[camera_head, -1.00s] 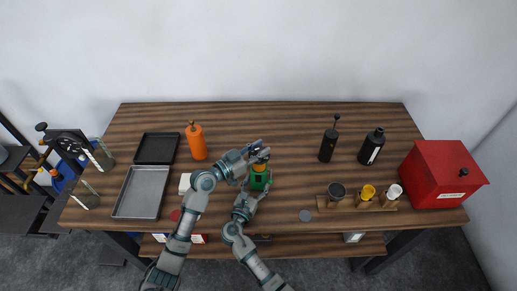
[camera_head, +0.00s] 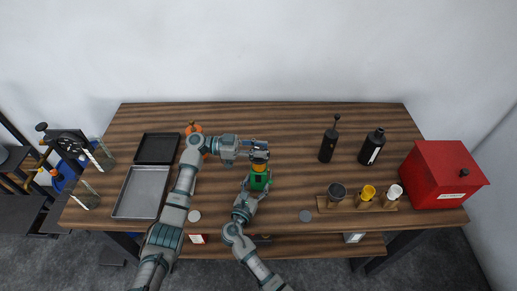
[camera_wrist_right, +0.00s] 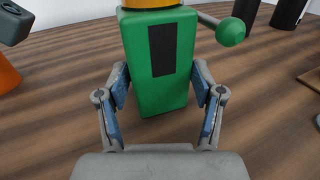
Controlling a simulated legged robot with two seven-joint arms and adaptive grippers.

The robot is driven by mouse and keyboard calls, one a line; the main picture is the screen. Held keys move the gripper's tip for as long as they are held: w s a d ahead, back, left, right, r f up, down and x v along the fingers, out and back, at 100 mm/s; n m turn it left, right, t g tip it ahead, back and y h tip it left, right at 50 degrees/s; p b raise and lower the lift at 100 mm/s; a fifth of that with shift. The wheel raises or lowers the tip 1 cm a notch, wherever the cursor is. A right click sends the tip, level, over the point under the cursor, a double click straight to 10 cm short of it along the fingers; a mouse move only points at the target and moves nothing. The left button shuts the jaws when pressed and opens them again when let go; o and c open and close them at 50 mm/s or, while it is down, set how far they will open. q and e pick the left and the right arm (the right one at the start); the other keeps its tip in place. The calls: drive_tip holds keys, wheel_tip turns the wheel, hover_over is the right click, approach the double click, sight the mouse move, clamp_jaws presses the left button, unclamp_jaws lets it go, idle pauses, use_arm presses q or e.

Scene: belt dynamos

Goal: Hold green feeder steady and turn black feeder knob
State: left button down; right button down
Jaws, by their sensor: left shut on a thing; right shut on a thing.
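The green feeder (camera_head: 259,181) stands upright near the middle of the table, with an orange collar (camera_wrist_right: 115,18) at its top. In the right wrist view its green body (camera_wrist_right: 160,75) has a dark front panel and a green ball-ended lever at the right. My right gripper (camera_head: 250,193) is shut on the body's lower part, one finger on each side (camera_wrist_right: 160,92). My left gripper (camera_head: 264,149) is shut at the feeder's top, just above the collar. Its fingers hide what they grip, so I cannot make out the black knob.
Two black bottles (camera_head: 328,146) (camera_head: 372,148) stand at right. A grey tray (camera_head: 141,192) is at left. My left arm partly covers an orange bottle (camera_head: 189,129).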

use_arm(q)
drive_tip(key=shift+w+a+f+m+g, duration=0.1)
drive_tip(key=shift+m+g, duration=0.5)
drive_tip(key=shift+g, duration=0.4)
drive_tip(key=shift+f+g+y, duration=0.1)
drive_tip(key=shift+g+y, duration=0.2)
drive_tip(key=c, duration=0.8)
unclamp_jaws()
drive_tip(key=v, duration=0.7)
drive_tip(key=shift+a, duration=0.3)
